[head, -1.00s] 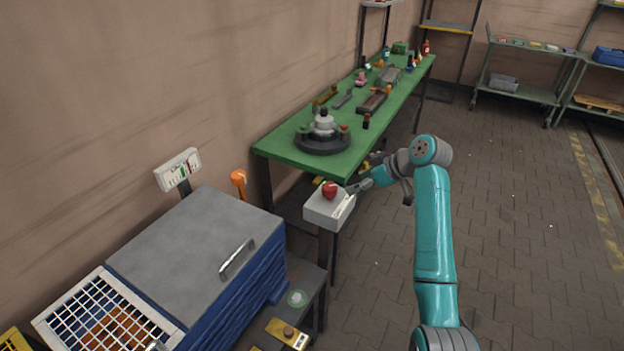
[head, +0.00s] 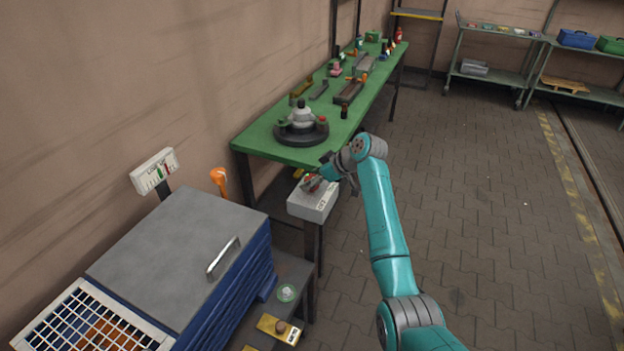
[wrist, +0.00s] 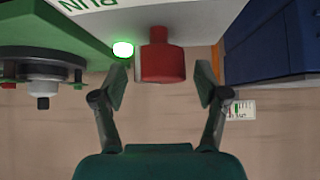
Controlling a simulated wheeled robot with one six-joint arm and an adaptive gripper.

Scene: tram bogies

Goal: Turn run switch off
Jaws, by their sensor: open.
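The run switch is a red knob (wrist: 163,62) on a pale box (head: 314,205) that stands on a post. In the wrist view the box (wrist: 205,22) bears the letters "RUN", seen upside down, and a lit green lamp (wrist: 123,49) shows beside the knob. My gripper (wrist: 161,76) is open, with one finger on each side of the knob's near end. A gap shows between the knob and each finger. In the head view my gripper (head: 313,184) is at the top of the box and partly hides the knob.
A green workbench (head: 268,146) with a round dark fixture (head: 301,133) and tools stands behind the box. A blue cabinet with a grey lid (head: 175,250) is at the left, an orange-topped lever (head: 219,178) behind it. The paved floor at the right is clear.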

